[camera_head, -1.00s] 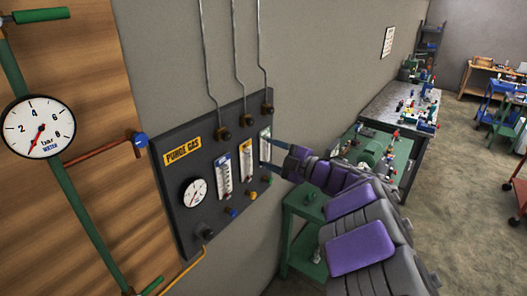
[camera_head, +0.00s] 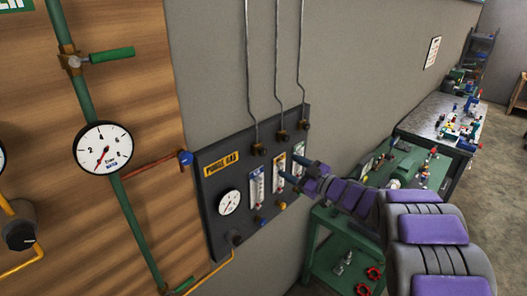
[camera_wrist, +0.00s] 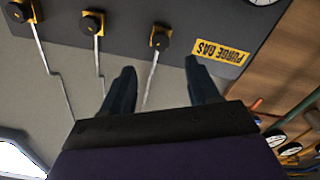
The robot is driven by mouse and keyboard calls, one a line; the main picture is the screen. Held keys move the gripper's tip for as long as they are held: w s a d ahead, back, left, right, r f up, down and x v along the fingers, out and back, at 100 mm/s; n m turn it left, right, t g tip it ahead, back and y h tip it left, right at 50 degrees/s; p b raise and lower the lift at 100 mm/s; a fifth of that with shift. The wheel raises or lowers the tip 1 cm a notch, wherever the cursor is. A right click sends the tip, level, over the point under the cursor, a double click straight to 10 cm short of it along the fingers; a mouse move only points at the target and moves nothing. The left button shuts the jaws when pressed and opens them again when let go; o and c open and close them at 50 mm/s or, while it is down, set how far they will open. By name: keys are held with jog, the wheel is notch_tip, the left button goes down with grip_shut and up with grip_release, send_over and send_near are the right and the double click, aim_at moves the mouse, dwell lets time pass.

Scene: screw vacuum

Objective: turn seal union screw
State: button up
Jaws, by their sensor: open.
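My gripper (camera_wrist: 160,80) is open and empty in the wrist view, its two dark fingers apart. In that view the wall and thin grey tubes lie beyond the fingers, and the dark purge gas panel (camera_wrist: 130,30) is upside down with brass tube fittings (camera_wrist: 160,38) on it. In the head view my gripper (camera_head: 286,169) is in front of the panel (camera_head: 232,172), beside its flow meters (camera_head: 256,187). Whether it touches the panel cannot be told. I cannot identify which part is the seal union screw.
A green pipe (camera_head: 145,230) with a round water gauge (camera_head: 103,147) runs down the wooden board at left. A red-brown pipe with a blue end (camera_head: 185,158) sticks out beside the panel. A green trolley (camera_head: 325,255) and workbenches (camera_head: 436,117) stand at right.

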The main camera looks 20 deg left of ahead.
aim_at(265, 154)
jog(key=p+x, duration=0.2)
jog(key=x, duration=1)
jog(key=shift+w+a, duration=0.15)
jog(key=shift+a, duration=0.2)
jog(key=shift+c, duration=0.2)
jog(key=c, duration=1)
jog(key=shift+f+n+b, duration=0.1)
jog(key=shift+n+b, duration=0.2)
jog(key=shift+d+b, duration=0.1)
jog(key=shift+b, duration=0.2)
jog(key=shift+n, duration=0.3)
